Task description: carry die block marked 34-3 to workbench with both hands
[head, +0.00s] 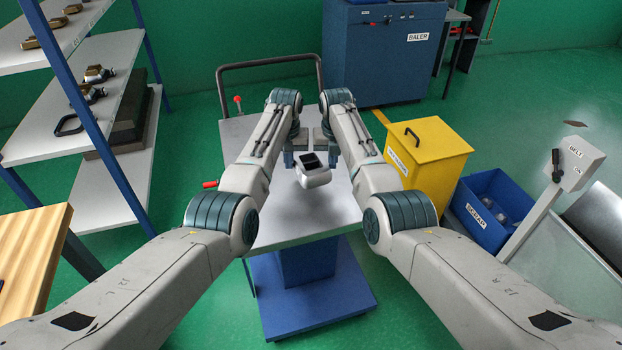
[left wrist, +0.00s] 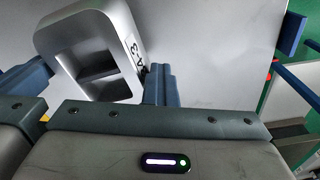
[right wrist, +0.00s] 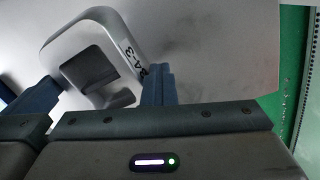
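The die block (head: 314,178) is a light grey, rounded block with a dark recess, over the grey top of the cart (head: 285,232) in the head view. I cannot tell whether it rests on the top. It fills the upper left of the left wrist view (left wrist: 121,30) and right wrist view (right wrist: 112,35), with a partly readable label ending in "-3". My left gripper (left wrist: 92,82) and right gripper (right wrist: 102,92) are close to it, each with blue fingers spread apart. Contact with the block is unclear.
A shelf rack (head: 110,110) with metal parts stands left, and a wooden bench top (head: 32,262) at the lower left. A yellow bin (head: 430,150), a blue scrap bin (head: 492,208) and a belt control post (head: 530,220) stand right. A blue baler (head: 385,55) stands behind.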

